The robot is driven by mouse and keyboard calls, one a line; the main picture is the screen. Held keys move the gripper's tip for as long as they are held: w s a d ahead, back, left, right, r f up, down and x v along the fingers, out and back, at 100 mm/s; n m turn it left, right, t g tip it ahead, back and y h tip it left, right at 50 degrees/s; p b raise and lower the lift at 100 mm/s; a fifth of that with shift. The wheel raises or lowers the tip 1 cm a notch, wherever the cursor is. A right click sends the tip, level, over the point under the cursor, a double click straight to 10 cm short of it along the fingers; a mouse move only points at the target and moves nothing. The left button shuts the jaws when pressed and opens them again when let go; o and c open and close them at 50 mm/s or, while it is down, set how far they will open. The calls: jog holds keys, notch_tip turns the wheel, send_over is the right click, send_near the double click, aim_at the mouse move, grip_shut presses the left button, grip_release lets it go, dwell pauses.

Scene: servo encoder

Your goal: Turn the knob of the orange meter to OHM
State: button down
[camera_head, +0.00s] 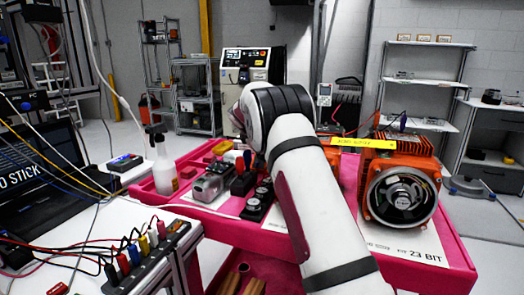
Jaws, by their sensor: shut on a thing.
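My white arm (311,190) with black bands rises from the lower right and bends over the pink-topped bench (440,272). My gripper is not in view; the arm's bulk hides the area beyond its bend. I cannot make out an orange meter or its knob for certain. A small light handheld device with a dark screen (324,94) stands behind the arm, with red leads near it. Orange parts (330,131) show partly behind the arm.
An orange servo motor (405,145) with a round dark face stands at the bench's right, beside a yellow label strip (356,142). A white spray bottle (164,165), a grey metal device (212,181) and black knobbed blocks (257,203) stand left of the arm. Cables crowd the left.

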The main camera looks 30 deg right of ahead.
dwell(0.3)
jog(key=c, duration=1.3)
grip_release()
jog(key=v, duration=1.2)
jog(key=shift+a, duration=0.1)
